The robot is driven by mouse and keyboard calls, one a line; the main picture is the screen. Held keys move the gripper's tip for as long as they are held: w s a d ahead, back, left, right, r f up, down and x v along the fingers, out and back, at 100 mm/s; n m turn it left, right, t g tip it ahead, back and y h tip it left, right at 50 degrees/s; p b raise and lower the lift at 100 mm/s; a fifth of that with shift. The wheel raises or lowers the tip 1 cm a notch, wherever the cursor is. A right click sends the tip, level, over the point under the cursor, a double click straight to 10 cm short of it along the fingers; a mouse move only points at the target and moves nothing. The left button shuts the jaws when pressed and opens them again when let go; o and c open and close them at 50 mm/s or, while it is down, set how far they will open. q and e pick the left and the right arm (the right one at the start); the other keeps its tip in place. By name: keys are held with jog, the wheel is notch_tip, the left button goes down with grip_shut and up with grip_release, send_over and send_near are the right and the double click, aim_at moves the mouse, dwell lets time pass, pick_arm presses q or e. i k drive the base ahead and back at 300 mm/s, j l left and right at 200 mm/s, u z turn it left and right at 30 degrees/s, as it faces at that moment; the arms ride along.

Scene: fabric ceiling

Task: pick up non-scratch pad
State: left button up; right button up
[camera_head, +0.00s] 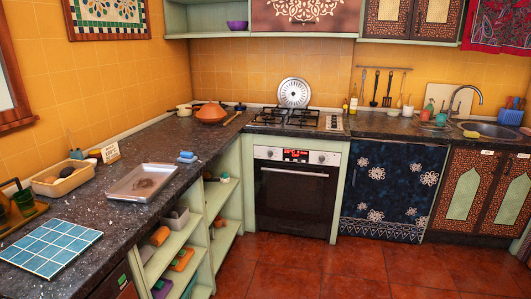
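I cannot tell for certain which item is the non-scratch pad. A small stack of blue, pad-like pieces (187,157) lies on the left counter, near its front edge. A small yellow sponge-like block (471,134) sits at the front left rim of the sink. Both are small in the head view, and their surface texture does not show. Neither of my grippers is in view.
A metal tray (128,195) with a brown item, a bin (48,187) and a blue tiled board (45,248) lie on the left counter (95,222). An oven (293,200) stands at the back. The red tiled floor (345,272) is clear.

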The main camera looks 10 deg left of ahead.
aim_at(188, 157)
jog(key=i+u, duration=0.35)
jog(key=i, duration=0.2)
jog(key=i+l+u, duration=0.3)
jog(key=i, duration=0.2)
jog(key=i+l+u, duration=0.15)
jog(key=i+u, duration=0.2)
jog(key=i, duration=0.15)
